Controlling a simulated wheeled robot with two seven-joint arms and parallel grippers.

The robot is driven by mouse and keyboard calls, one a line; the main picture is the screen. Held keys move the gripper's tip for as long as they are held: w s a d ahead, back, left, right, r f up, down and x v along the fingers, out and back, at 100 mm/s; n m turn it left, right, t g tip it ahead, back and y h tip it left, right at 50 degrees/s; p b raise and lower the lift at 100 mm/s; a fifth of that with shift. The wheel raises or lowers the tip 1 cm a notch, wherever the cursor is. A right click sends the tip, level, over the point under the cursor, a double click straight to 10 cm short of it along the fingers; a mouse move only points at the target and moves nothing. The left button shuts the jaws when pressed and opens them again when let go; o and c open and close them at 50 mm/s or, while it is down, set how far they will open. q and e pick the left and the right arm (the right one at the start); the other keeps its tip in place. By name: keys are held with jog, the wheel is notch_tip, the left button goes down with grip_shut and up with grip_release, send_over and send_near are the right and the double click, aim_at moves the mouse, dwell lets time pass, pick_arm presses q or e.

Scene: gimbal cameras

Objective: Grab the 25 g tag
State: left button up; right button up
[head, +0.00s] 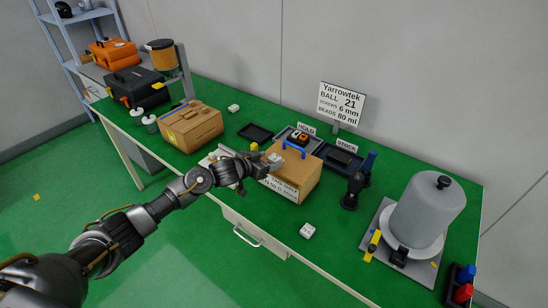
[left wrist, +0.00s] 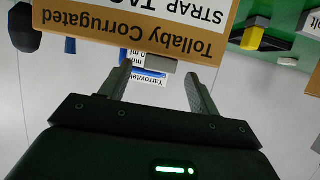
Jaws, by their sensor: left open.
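My left gripper (head: 262,165) is open and empty at the left side of a cardboard box (head: 296,181) on the green table. A small pale tag-like block (head: 275,157) sits at the box's top edge, just beyond the fingertips. In the left wrist view, the open fingers of my left gripper (left wrist: 155,84) point toward the box (left wrist: 110,22), with a small grey block (left wrist: 153,64) at its edge between them. Other small white blocks lie on the table, one in front (head: 307,230) and one at the back (head: 234,108). I cannot read which is 25 g. My right gripper is not in view.
A blue-handled item (head: 297,143) is on or just behind the box. Another carton (head: 192,126) stands to the left. A grey cylinder (head: 427,214) on a base stands at right, with a dark blue-topped tool (head: 352,191) nearer the box. The front table middle is mostly clear.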

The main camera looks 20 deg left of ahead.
pick_arm(q)
jog(key=shift+x, duration=0.75)
jog(key=c, duration=1.1)
jog(key=shift+o, duration=0.2)
jog(key=shift+r, duration=0.1)
